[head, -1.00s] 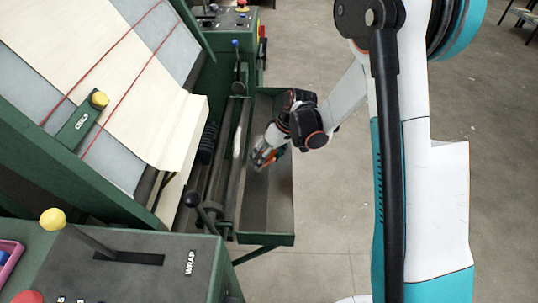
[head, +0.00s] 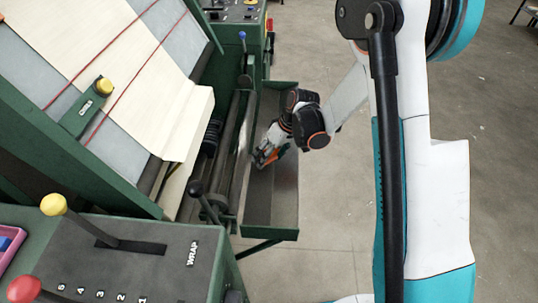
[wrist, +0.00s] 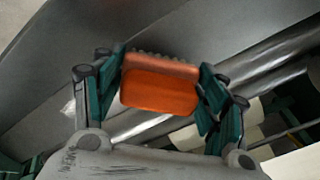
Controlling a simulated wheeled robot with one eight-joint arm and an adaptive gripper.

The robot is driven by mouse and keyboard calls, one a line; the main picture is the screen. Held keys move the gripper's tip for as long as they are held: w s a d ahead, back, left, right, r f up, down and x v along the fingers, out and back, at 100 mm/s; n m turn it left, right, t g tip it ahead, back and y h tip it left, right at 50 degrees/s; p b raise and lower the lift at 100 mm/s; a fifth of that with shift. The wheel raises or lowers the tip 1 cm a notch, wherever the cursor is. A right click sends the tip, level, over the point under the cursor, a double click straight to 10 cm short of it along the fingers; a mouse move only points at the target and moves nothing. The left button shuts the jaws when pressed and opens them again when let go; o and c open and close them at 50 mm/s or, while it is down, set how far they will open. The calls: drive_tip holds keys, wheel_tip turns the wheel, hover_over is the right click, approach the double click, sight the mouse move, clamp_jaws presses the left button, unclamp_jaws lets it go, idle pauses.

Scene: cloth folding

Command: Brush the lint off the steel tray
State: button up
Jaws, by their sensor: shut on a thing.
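The steel tray (head: 271,205) is a long grey trough with a green rim, on the side of the green machine. My gripper (head: 266,157) is low over the tray's middle, near its left side. In the wrist view my gripper (wrist: 163,70) is shut on an orange brush (wrist: 160,92), with a row of dark bristles along its far edge. The tray surface (wrist: 135,25) fills the upper part of that view. A small whitish patch (wrist: 69,106) shows beside the left finger; I cannot tell whether it is lint. Bristle contact is hidden.
Rollers (head: 232,150) run along the tray's left side. Cream cloth (head: 135,65) lies on the sloping machine bed. The floor to the right is open.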

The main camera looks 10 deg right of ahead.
sight(267, 128)
drive_tip(key=shift+x, duration=1)
drive_tip(key=shift+w, duration=0.1)
drive_tip(key=shift+w+d, duration=0.6)
drive_tip(key=shift+w, duration=2.45)
drive_tip(key=shift+w+d, duration=0.6)
drive_tip(key=shift+w, duration=2.4)
drive_tip(key=shift+w+d, duration=0.55)
drive_tip(key=shift+w, duration=2.5)
drive_tip(key=shift+s+a, duration=0.6)
drive_tip(key=shift+s, duration=2.45)
drive_tip(key=shift+s+a, duration=0.6)
drive_tip(key=shift+s, duration=2.5)
drive_tip(key=shift+s+a, duration=0.6)
drive_tip(key=shift+s, duration=2.45)
